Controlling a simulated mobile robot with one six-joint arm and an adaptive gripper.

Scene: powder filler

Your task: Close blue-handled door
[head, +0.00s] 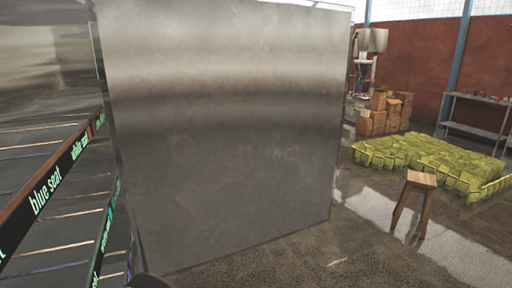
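A large flat metal panel (225,130), which looks like an open door seen from one face, fills the middle of the head view. It stands upright, with its left edge beside a labelled rack. No blue handle shows on this face, and I cannot tell which handle belongs to it. My gripper is not in view. A small dark rounded shape at the bottom edge, just below the panel, is too cut off to identify.
The rack (52,185) at left has shelf edges reading "blue seat" and "white seat". At right are a wooden stool (421,180), yellow-green bins (430,160), stacked brown boxes (372,124) and a metal table (475,131).

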